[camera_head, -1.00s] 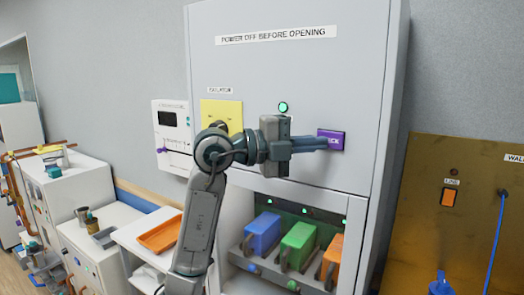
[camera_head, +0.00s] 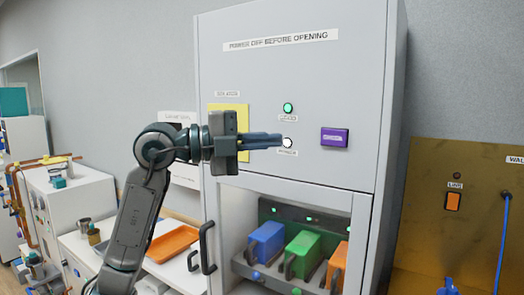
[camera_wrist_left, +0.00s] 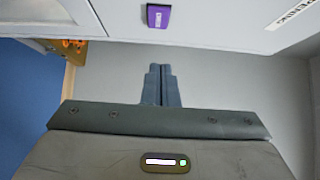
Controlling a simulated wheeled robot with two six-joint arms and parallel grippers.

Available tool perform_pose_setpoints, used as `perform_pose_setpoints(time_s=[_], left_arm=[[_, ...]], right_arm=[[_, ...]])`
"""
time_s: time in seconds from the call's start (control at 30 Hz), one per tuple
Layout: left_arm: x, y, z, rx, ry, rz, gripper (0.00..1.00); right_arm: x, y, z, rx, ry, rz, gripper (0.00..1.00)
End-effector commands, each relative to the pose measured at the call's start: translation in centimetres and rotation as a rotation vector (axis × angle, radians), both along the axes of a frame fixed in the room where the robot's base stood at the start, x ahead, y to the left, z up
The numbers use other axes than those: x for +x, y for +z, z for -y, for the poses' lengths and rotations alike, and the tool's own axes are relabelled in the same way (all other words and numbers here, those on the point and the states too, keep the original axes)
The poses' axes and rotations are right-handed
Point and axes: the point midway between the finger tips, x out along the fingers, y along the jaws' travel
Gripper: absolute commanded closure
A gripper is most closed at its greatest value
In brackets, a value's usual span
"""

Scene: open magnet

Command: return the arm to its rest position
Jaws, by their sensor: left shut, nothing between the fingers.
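My left gripper (camera_head: 262,140) is in front of the tall grey cabinet (camera_head: 300,80), with its fingers closed together and pointing right. It is empty. Its fingertips overlap the area beside a white lit button (camera_head: 287,142) in the head view; I cannot tell whether they touch it. A purple button block (camera_head: 335,138) is to the right of the fingertips, apart from them. In the left wrist view the shut fingers (camera_wrist_left: 161,84) point toward the grey cabinet face, below the purple block (camera_wrist_left: 158,16). My right gripper is not in view.
A green light (camera_head: 287,107) and a yellow panel (camera_head: 243,118) are on the cabinet, the panel partly behind my arm. Blue, green (camera_head: 303,252) and orange blocks stand in the lower bay. A black handle (camera_head: 207,248) sticks out at lower left. An orange tray (camera_head: 172,243) lies on a white counter.

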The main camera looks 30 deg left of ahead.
Motion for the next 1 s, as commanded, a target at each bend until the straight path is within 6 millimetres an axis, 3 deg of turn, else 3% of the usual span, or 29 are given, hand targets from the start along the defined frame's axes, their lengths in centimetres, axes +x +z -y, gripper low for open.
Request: perform_pose_setpoints(time_s=[0.1, 0.73, 0.87, 1.0], left_arm=[[-0.4, -0.1, -0.5, 0.001, 0.002, -0.001, 1.0], [-0.5, -0.1, -0.5, -0.002, -0.005, 0.001, 1.0], [-0.8, -1.0, 1.0, -0.048, -0.075, 0.03, 1.0], [-1.7, -2.9, 3.9, -0.223, -0.229, 0.113, 1.0]], right_arm=[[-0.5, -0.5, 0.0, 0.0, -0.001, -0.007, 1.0], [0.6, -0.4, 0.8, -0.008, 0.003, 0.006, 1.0], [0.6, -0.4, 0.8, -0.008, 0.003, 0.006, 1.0], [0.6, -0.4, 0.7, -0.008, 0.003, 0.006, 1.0]])
